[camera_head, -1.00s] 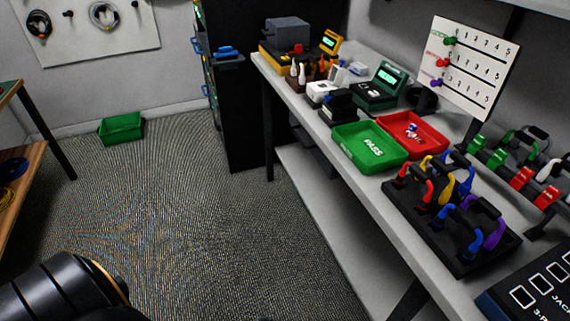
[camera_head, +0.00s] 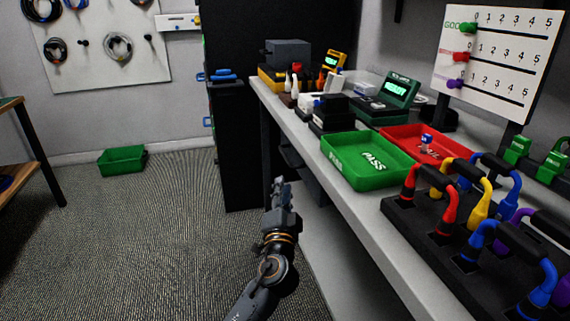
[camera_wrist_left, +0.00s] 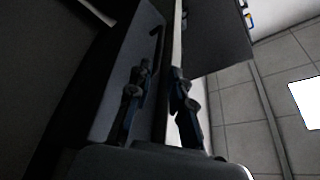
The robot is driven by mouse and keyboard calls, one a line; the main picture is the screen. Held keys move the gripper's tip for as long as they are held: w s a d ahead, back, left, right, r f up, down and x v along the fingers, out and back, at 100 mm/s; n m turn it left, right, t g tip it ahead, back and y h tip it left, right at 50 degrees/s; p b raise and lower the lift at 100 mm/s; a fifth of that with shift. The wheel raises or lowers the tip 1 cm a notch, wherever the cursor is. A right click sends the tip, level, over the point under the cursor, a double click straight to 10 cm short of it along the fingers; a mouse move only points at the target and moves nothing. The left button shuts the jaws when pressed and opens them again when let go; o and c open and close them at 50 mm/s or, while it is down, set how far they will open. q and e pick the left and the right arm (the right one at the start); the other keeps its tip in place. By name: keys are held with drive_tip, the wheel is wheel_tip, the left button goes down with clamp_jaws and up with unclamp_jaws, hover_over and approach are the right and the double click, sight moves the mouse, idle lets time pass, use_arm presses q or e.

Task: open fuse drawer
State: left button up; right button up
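I cannot clearly single out the fuse drawer. A dark drawer-like unit (camera_head: 291,155) hangs under the workbench, partly hidden in shadow. My left gripper (camera_head: 279,182) is low in front of the bench, below and to the left of its front edge, pointing away toward that unit. In the left wrist view its two fingers (camera_wrist_left: 160,70) are apart, with a thin pale edge of a dark panel (camera_wrist_left: 177,35) showing between and beyond them. Nothing is visibly held, and contact cannot be told. My right gripper is not in view.
A black cabinet (camera_head: 237,150) stands at the far end. A green bin (camera_head: 121,161) sits on the floor. Floor left of my arm is clear.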

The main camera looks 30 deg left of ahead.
sight(285, 154)
use_arm(q)
drive_tip(key=x, duration=1.1)
drive_tip(key=shift+w+b, duration=0.2)
drive_tip(key=shift+b, duration=0.2)
drive_tip(key=shift+x, duration=0.8)
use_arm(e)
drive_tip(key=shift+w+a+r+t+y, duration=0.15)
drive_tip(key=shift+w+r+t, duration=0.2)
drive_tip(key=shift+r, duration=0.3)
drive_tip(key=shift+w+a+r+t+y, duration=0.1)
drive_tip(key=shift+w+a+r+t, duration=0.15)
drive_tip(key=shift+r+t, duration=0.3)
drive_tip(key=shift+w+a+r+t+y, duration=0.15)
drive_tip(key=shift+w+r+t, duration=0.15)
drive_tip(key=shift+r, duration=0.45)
use_arm(q)
drive_tip(key=shift+c, duration=0.2)
clamp_jaws()
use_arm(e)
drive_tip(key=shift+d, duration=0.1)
